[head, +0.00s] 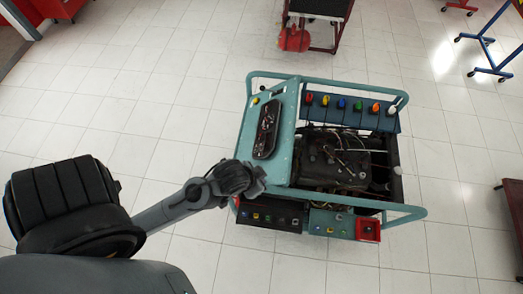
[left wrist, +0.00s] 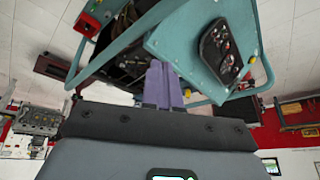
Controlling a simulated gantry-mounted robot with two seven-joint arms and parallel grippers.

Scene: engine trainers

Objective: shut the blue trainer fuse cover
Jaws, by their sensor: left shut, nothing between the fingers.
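The blue-teal engine trainer (head: 283,150) stands on the tiled floor in the head view. A dark box with small coloured parts (head: 268,214) is on its front edge, at the left; I cannot tell which part is the fuse cover or how far it is open. My left gripper (head: 256,181) is by the trainer's left front corner, just above and left of the dark box. In the left wrist view, its two purple fingers (left wrist: 165,84) are together and empty, pointing at the trainer's frame (left wrist: 125,40). My right gripper is not in view.
The trainer carries a gauge panel (head: 267,129), a row of coloured knobs (head: 346,106), an engine (head: 335,160) and a red box (head: 367,229). Tubular rails (head: 405,216) surround it. A red cart (head: 323,12) stands behind; the floor around is mostly clear.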

